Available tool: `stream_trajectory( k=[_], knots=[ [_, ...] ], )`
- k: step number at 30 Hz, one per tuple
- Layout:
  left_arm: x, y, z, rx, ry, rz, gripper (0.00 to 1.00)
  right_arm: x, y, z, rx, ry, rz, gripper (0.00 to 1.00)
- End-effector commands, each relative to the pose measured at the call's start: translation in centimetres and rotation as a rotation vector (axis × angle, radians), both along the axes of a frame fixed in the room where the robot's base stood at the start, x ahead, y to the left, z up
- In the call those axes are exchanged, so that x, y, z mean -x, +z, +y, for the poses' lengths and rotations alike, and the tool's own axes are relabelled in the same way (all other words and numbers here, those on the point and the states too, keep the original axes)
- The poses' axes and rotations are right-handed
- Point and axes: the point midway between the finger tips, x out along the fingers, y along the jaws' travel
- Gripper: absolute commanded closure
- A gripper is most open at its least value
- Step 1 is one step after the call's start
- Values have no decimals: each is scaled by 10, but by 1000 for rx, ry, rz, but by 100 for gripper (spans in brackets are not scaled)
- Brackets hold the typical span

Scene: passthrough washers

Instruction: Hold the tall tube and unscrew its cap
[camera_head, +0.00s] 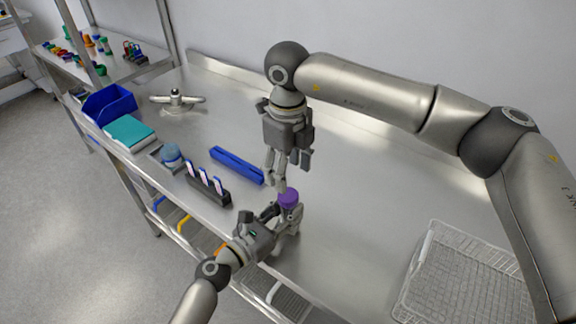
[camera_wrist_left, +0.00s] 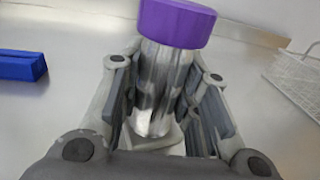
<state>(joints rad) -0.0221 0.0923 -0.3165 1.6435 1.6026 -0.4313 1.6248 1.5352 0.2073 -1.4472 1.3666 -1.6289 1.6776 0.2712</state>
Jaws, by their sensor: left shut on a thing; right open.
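The tall tube has a purple cap (camera_head: 289,198) and stands upright near the front edge of the steel table. In the left wrist view the cap (camera_wrist_left: 177,22) tops a shiny, see-through tube body (camera_wrist_left: 160,85). My left gripper (camera_head: 284,222) is shut on the tube body below the cap; its fingers (camera_wrist_left: 160,105) lie on both sides of the tube. My right gripper (camera_head: 285,178) is open and points down, with its fingertips just above the cap. I cannot tell if they touch it. Most of the tube body is hidden by my left gripper in the head view.
A black rack with several white and blue items (camera_head: 208,184), a blue bar (camera_head: 237,165), a blue-lidded jar (camera_head: 172,155), a teal box (camera_head: 129,133) and a blue bin (camera_head: 109,103) stand left. A wire basket (camera_head: 465,275) lies right. The table's middle right is clear.

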Motion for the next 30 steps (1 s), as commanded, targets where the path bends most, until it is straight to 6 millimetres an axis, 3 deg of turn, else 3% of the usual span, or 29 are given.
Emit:
stream_trajectory(
  k=[6,13,24,30],
  knots=[
    [0,0,0,-1,0,1,100,0,2,0,0,-250,0,41],
    [0,-1,0,-1,0,1,100,0,-3,0,1,-335,2,41],
    [0,0,0,-1,0,1,100,0,-57,-1,1,-335,2,41],
    [0,0,0,-1,0,1,100,0,-74,-1,1,-334,1,41]
  ],
)
